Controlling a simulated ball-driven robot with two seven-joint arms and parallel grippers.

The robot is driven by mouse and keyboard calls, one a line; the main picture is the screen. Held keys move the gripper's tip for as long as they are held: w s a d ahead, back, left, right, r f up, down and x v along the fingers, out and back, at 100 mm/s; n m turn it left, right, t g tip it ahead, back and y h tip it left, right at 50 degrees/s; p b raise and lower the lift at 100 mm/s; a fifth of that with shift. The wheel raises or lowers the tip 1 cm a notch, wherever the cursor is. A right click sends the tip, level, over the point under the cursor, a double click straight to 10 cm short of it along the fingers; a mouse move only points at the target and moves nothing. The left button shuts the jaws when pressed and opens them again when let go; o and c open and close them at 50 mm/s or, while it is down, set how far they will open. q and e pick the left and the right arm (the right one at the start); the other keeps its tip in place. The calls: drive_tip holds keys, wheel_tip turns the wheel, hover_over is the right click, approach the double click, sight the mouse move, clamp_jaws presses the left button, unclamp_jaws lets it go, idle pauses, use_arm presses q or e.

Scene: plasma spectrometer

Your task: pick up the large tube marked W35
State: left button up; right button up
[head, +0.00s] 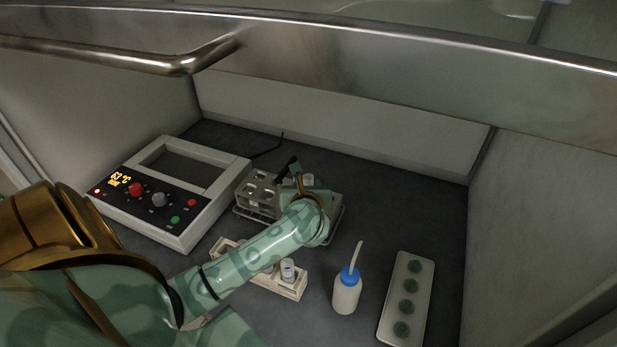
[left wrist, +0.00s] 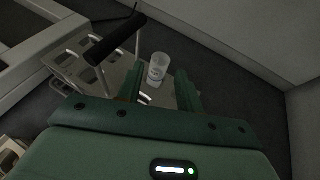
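In the left wrist view a pale, whitish tube (left wrist: 158,68) stands upright in the metal rack (left wrist: 92,70). My left gripper (left wrist: 158,80) is open, its two green fingers apart, with the tube showing between and just beyond them. I see no clear contact. In the head view my left gripper (head: 300,180) is over the right part of the rack (head: 258,191) and hides much of it. A pale tube top (head: 308,180) shows beside the gripper. The marking W35 is not readable. My right gripper is not in view.
A heater with display (head: 165,190) stands left. A small tube holder (head: 290,288), a blue-capped wash bottle (head: 346,292) and a tray with green discs (head: 405,300) are nearer. Walls enclose the dark worktop.

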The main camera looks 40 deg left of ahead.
sight(308, 176)
use_arm(q)
drive_tip(key=x, duration=0.7)
drive_tip(key=shift+f+b, duration=0.15)
drive_tip(key=shift+b, duration=0.2)
drive_tip(key=shift+d, duration=0.1)
drive_tip(key=shift+c, duration=1.2)
clamp_jaws()
